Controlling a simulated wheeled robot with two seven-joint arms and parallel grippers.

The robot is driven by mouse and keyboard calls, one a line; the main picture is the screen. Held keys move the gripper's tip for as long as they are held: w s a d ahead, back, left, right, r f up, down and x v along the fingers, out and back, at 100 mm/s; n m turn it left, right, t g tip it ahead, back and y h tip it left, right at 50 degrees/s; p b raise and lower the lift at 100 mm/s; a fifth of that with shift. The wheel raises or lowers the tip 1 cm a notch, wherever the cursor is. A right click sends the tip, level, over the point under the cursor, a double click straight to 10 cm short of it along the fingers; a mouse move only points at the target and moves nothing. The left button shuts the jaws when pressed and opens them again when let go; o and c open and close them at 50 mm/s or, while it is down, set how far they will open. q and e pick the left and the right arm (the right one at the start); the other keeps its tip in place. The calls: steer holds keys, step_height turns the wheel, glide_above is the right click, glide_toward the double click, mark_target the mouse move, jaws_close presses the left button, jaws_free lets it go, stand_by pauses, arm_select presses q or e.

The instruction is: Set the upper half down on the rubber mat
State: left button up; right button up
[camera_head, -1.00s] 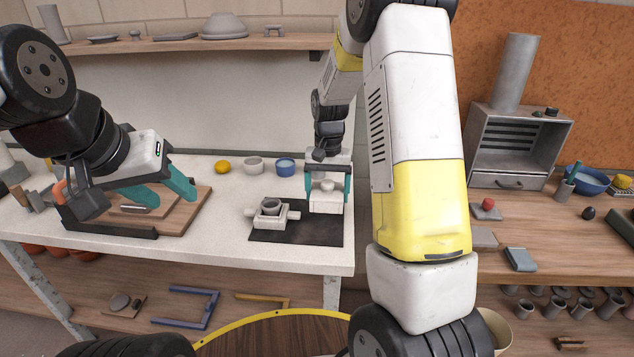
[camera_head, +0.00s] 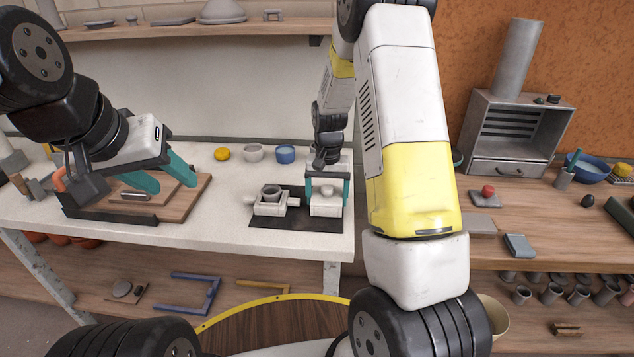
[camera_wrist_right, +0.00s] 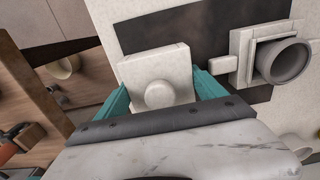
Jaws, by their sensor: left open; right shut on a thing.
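The upper half (camera_head: 326,208) is a pale block with a round knob on top. My right gripper (camera_head: 327,190) is shut on it, a teal finger on each side, over the right part of the black rubber mat (camera_head: 290,222). In the right wrist view the upper half (camera_wrist_right: 158,72) sits between the fingers of my right gripper (camera_wrist_right: 160,90). I cannot tell whether its underside touches the mat. The lower half (camera_head: 270,207), with a grey cup (camera_head: 271,191) in it, stands to its left on the mat. My left gripper (camera_head: 165,178) is open and empty above a wooden board.
The wooden board (camera_head: 185,203) lies at the left of the white table. A yellow ball (camera_head: 222,154), a pale bowl (camera_head: 253,152) and a blue bowl (camera_head: 286,154) stand behind the mat. The table between board and mat is clear.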

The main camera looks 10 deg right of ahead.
steer(key=shift+f, duration=0.5)
steer(key=o, duration=1.7)
